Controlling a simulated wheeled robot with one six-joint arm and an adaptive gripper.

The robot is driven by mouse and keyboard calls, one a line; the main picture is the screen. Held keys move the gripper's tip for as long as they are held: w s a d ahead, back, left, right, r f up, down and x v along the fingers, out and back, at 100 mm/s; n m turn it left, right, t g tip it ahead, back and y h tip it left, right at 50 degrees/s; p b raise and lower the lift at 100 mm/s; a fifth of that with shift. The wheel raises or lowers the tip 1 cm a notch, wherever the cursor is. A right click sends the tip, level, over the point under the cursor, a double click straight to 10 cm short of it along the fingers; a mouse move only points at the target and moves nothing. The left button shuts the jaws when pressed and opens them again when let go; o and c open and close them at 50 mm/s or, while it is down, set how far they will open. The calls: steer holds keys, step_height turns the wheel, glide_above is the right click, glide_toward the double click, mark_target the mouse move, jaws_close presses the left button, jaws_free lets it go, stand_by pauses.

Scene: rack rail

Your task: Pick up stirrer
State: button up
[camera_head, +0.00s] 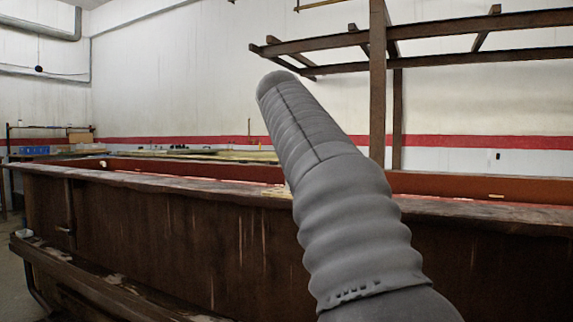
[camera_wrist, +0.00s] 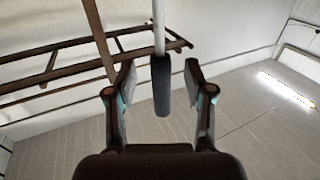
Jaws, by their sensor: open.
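The stirrer shows in the wrist view as a dark, rounded handle (camera_wrist: 161,88) with a thin pale rod (camera_wrist: 159,28) running to the top edge of the picture. My gripper (camera_wrist: 160,70) is open, with one finger on each side of the handle in the picture. A gap shows between each finger and the handle, and neither finger visibly touches it. How deep the handle sits between the fingers is hard to tell. In the head view, I cannot make out the stirrer or my fingers; my grey ribbed arm covers the middle.
A brown rack frame (camera_head: 377,90) with horizontal rails stands at the right in the head view. It also shows at upper left in the wrist view (camera_wrist: 50,65). A long rusty trough (camera_head: 150,235) crosses the foreground. Blue items (camera_head: 35,150) lie far left.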

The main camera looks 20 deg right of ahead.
steer(key=shift+x, duration=1.3)
steer(key=shift+a, duration=0.1)
jaws_close()
steer(key=shift+r, duration=0.1)
steer(key=shift+r+p, duration=0.1)
steer(key=shift+p, duration=0.2)
step_height(320, 180, up, 4)
steer(key=p, duration=0.2)
steer(key=shift+r+p, duration=0.25)
steer(key=shift+p, duration=0.1)
steer(key=s+d+r+p, duration=0.6)
steer(key=d+r+p, duration=0.1)
steer(key=d+r, duration=0.2)
steer(key=shift+s+d, duration=0.3)
steer(key=shift+s, duration=0.1)
